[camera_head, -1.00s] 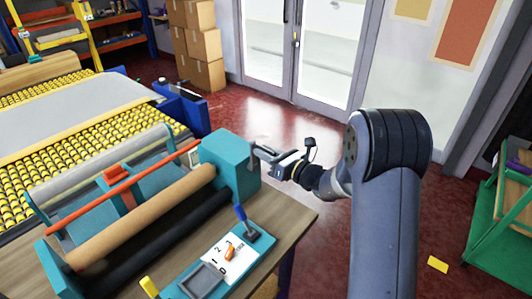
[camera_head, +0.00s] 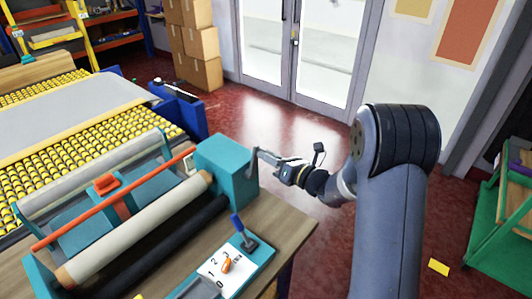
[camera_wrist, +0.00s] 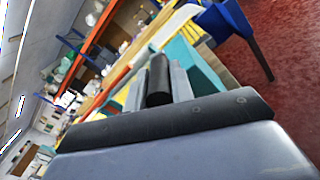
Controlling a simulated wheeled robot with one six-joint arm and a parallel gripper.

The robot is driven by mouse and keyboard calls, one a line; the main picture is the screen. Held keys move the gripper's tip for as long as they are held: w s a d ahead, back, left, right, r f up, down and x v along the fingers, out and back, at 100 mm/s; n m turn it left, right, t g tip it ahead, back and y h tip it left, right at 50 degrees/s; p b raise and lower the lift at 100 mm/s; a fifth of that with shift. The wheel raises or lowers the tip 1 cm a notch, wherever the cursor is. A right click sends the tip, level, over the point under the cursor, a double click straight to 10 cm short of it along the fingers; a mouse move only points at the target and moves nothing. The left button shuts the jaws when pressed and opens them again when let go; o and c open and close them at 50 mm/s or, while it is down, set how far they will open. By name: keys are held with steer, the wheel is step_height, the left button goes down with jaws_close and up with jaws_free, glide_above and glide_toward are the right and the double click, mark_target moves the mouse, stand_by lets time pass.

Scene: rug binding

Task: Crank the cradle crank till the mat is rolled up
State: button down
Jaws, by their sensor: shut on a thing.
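The cradle's teal end box (camera_head: 226,170) stands at the right end of its rollers. The crank (camera_head: 262,156) sticks out of the box's right side. My gripper (camera_head: 280,168) is shut on the crank's handle, which shows as a dark cylinder (camera_wrist: 158,80) in the wrist view; the exact contact is hard to see. The front roller (camera_head: 140,230) is wrapped in pale grey, with tan showing at its ends. A black roller (camera_head: 165,245) lies in front of it. A grey mat with a tan border (camera_head: 60,115) lies flat on the yellow roller table behind.
A blue-handled lever (camera_head: 240,228) and a numbered plate with an orange pointer (camera_head: 227,265) sit on the bench in front of the box. A red bar (camera_head: 110,203) runs above the rollers. A green cart (camera_head: 495,235) stands at right. Red floor is open behind the arm.

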steer(key=w+d+f+m, duration=0.1)
steer(key=f+m, duration=0.3)
steer(key=m, duration=0.1)
steer(key=w+d+f+m+b, duration=0.1)
steer(key=f+m, duration=0.4)
steer(key=m, duration=0.1)
steer(key=w+d+f+m, duration=0.1)
steer(key=f+m, duration=0.3)
steer(key=m, duration=0.1)
steer(key=shift+w+f+m+b, duration=0.3)
steer(key=shift+w+m+b, duration=0.05)
steer(key=shift+m+b, duration=0.05)
steer(key=shift+s+a+f, duration=0.1)
stand_by(0.4)
steer(key=c, duration=1.2)
jaws_free()
steer(key=shift+c, duration=0.2)
